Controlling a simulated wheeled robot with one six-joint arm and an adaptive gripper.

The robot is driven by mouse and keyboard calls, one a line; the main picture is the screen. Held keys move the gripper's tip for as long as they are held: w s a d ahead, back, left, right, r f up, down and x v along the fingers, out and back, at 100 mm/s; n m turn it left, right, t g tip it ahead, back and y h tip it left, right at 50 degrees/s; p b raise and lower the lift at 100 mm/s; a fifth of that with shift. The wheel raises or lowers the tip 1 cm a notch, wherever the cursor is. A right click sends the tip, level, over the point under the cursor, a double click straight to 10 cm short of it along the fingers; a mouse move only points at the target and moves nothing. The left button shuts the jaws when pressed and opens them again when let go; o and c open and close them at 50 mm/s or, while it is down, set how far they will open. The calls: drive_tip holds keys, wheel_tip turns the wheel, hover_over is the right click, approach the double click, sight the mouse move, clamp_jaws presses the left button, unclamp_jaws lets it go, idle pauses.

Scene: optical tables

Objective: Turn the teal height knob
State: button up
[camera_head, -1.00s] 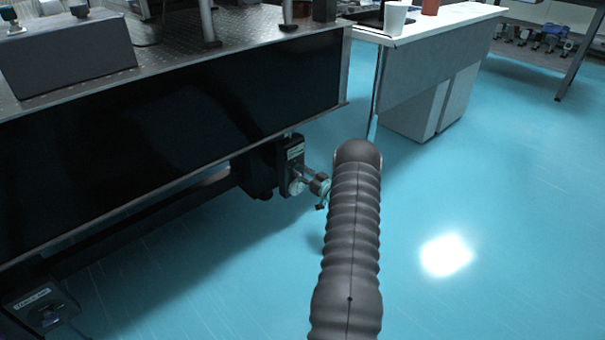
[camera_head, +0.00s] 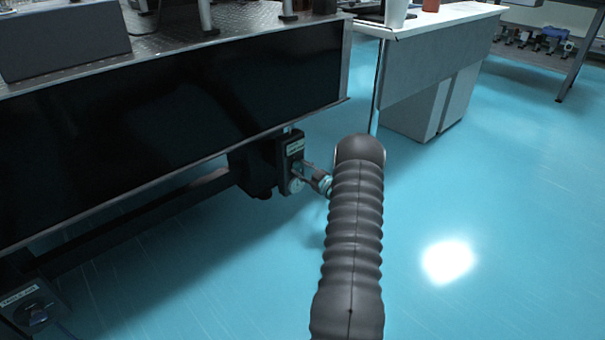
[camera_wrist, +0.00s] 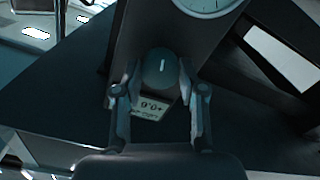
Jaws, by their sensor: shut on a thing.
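The teal height knob (camera_wrist: 160,68) shows in the wrist view as a round dark teal cap with a white line mark, pointing nearly straight up in the picture. My gripper (camera_wrist: 159,74) has one finger on each side of the knob and is shut on it. A small display with upside-down characters (camera_wrist: 152,107) sits just below the knob, partly covered. In the head view my gripper (camera_head: 310,172) reaches the black control box (camera_head: 290,155) under the table edge; the knob is too small and covered to make out there.
A round white dial (camera_wrist: 208,3) is close by the knob. The optical table (camera_head: 200,130) overhangs the box. A labelled unit (camera_head: 32,305) is at lower left. A white-topped bench (camera_head: 440,85) stands behind. The blue floor (camera_head: 500,200) on the right is clear.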

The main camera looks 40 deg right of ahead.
drive_tip(key=n, duration=0.3)
drive_tip(key=shift+n, duration=2.1)
drive_tip(key=o, duration=1.1)
drive_tip(key=shift+w, duration=0.1)
drive_tip(key=shift+o, duration=0.2)
drive_tip(key=shift+s, duration=0.2)
drive_tip(key=shift+s+d, duration=0.1)
drive_tip(key=shift+s, duration=0.25)
drive_tip(key=s, duration=1.1)
drive_tip(key=shift+d, duration=0.4)
